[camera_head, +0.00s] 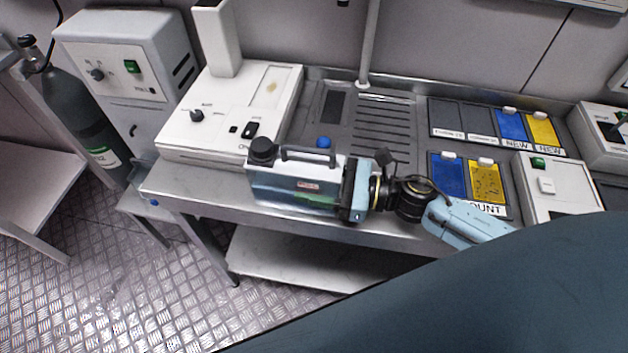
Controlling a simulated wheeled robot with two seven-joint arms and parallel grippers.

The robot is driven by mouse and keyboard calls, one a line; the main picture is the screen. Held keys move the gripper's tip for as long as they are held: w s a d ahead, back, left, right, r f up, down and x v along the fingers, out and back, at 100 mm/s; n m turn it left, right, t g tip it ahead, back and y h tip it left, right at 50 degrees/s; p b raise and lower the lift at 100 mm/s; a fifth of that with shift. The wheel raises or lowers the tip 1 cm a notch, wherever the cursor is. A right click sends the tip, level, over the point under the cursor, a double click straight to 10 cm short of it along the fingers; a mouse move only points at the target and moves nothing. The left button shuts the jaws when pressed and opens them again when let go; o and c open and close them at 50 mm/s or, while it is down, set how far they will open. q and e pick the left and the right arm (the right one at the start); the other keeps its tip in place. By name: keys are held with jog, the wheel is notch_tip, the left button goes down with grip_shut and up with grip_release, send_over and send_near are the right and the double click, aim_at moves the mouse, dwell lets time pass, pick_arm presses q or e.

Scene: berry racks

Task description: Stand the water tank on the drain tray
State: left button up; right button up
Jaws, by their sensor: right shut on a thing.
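The water tank (290,187) is a pale, flat box with a black cap and a black top handle. It looks upright, over the front edge of the steel bench in the middle of the view. My right gripper (352,190) comes in from the right and is shut on the tank's right end. The drain tray (385,120) is the grey slotted panel in the bench top behind the gripper. Its slots show bare; the tank and gripper hide part of the bench in front of it. Whether the tank touches the bench cannot be told. My left gripper is not in view.
A white machine (225,115) with a knob stands left of the tray. A blue knob (323,142) shows just behind the tank. A thin upright post (369,45) rises at the tray's back. Blue and yellow cards (511,124) sit in panels to the right.

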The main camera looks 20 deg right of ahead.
jog(key=o, duration=1.5)
jog(key=shift+s+f, duration=0.1)
jog(key=shift+f, duration=0.05)
